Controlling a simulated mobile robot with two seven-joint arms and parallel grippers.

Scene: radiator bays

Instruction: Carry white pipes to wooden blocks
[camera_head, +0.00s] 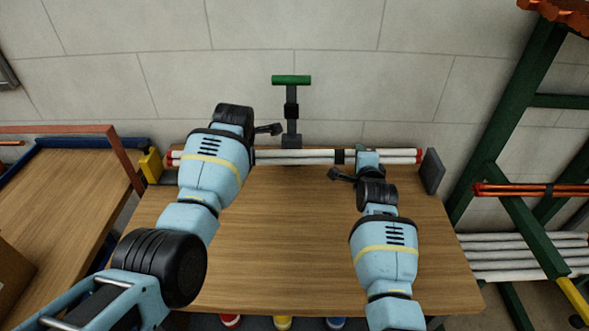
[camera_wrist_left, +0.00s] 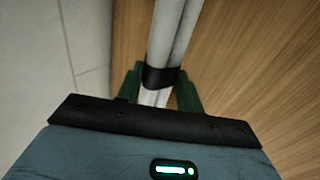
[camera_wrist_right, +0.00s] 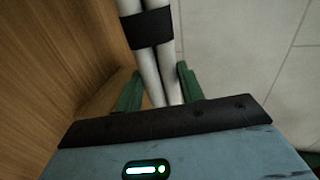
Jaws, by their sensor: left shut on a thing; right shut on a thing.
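A bundle of white pipes (camera_head: 300,157) with red ends and dark bands lies left to right along the back of the wooden table (camera_head: 280,230). My left gripper (camera_wrist_left: 159,88) is shut around the bundle beside a black band, as the left wrist view shows. In the head view my left wrist hides the bundle's left part. My right gripper (camera_wrist_right: 160,88) is shut around the bundle near a dark band, towards its right end. I cannot tell whether the pipes touch the tabletop. I cannot clearly make out wooden blocks.
A grey post with a green crossbar (camera_head: 291,80) stands behind the bundle. A yellow piece (camera_head: 152,164) and a dark grey plate (camera_head: 432,171) stand near its ends. A green rack (camera_head: 508,110) with more pipes (camera_head: 525,255) is at right. The table's front is clear.

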